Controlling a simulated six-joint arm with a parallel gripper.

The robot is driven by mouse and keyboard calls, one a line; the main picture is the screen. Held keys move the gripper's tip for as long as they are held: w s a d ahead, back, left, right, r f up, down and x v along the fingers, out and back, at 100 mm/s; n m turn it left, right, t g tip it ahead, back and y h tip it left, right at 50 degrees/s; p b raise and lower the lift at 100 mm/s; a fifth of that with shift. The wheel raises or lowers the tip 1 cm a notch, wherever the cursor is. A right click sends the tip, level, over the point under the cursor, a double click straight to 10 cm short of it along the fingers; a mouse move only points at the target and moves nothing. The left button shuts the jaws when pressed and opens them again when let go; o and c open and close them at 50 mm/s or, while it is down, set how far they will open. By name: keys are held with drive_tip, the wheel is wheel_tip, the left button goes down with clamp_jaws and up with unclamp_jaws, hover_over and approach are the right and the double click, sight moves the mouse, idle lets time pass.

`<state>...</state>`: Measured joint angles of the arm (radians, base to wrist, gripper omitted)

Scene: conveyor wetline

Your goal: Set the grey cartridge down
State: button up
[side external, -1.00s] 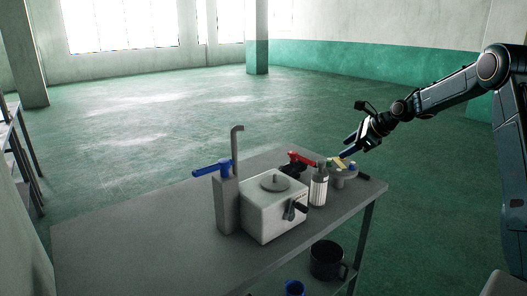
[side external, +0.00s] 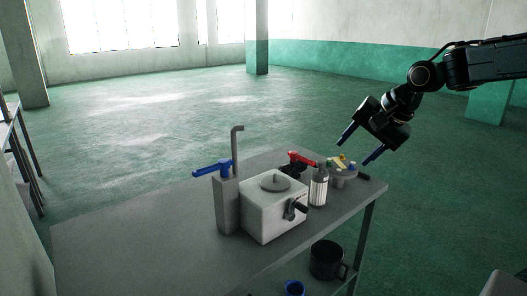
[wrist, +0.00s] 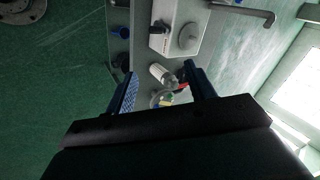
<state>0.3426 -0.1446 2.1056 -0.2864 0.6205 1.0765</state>
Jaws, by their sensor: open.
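My gripper (side external: 358,149) is open and empty above the table's right end, its two blue fingers apart and pointing down-left. No object is clearly recognisable as the grey cartridge. A small pale grey bottle-like cylinder with a dark top (side external: 319,188) stands upright beside the white box; it also shows between the fingers in the wrist view (wrist: 159,72). A round grey stand (side external: 345,184) holds small yellow, green and blue pieces, too small to tell apart. The stand shows partly between the fingers in the wrist view (wrist: 155,103).
The white box (side external: 268,219) with a round lid and side crank stands mid-table. Left of it is a grey post with a blue lever (side external: 211,171) and bent pipe. A red-handled tool (side external: 302,158) lies behind. A black mug (side external: 327,260) sits on the lower shelf. The table's left is clear.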

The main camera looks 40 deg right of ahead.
drive_tip(key=s+a+f+n, duration=0.1)
drive_tip(key=s+a+n, duration=0.2)
drive_tip(key=s+n, duration=0.3)
drive_tip(key=s+a+f+n+g, duration=0.1)
drive_tip(key=s+a+n, duration=0.2)
drive_tip(key=s+n, duration=0.4)
drive_tip(key=shift+s+a+f+n+h, duration=0.25)
drive_tip(key=shift+s+a+n+h, duration=0.05)
drive_tip(key=shift+s, duration=3)
